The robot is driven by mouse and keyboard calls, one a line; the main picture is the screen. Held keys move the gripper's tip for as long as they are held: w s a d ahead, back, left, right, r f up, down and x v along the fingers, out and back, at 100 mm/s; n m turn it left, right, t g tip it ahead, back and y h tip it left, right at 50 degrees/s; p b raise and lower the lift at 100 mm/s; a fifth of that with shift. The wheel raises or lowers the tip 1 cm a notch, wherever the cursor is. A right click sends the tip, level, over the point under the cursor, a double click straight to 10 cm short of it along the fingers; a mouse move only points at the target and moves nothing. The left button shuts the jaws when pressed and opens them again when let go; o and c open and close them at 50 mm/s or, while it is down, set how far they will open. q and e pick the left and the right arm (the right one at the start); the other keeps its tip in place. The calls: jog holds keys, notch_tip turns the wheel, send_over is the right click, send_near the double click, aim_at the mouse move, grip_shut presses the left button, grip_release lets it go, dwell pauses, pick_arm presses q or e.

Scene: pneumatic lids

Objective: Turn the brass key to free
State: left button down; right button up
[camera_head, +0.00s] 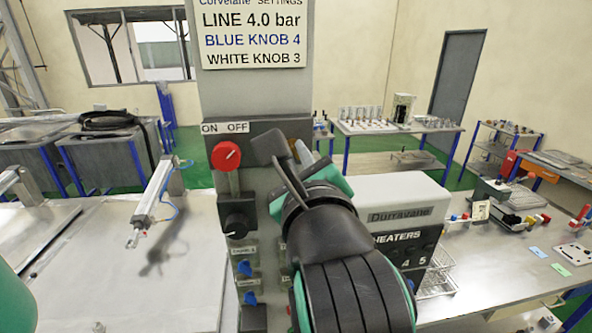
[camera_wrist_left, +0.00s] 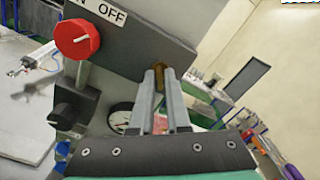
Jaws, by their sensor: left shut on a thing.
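The brass key (camera_wrist_left: 159,76) shows as a small brown-gold piece between the two grey fingers of my left gripper (camera_wrist_left: 161,98), in front of the grey panel. The gripper is shut on it. In the head view my left gripper (camera_head: 284,162) reaches the right part of the panel (camera_head: 262,182), right of a red knob (camera_head: 225,155) with a white pointer mark. The gripper hides the key there, and the key's exact angle cannot be told. An ON OFF label (camera_head: 225,128) is above the red knob. My right gripper is not in view.
Below the red knob are a black knob (camera_head: 238,219) and blue knobs (camera_head: 244,268). A gauge (camera_wrist_left: 121,117) sits beside the fingers. A grey heaters box (camera_head: 405,215) stands close right of my wrist. A settings sign (camera_head: 252,35) is above. A cylinder (camera_head: 155,190) is at left.

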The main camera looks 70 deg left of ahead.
pick_arm(q)
jog(key=shift+n+b, duration=0.65)
jog(key=shift+n, duration=0.35)
jog(key=c, duration=1)
grip_release()
jog(key=s+d+b, duration=0.1)
jog(key=s+d, duration=0.1)
jog(key=d, duration=0.9)
jog(key=shift+d+b, duration=0.2)
jog(key=shift+b, duration=0.2)
jog(key=shift+s, duration=0.1)
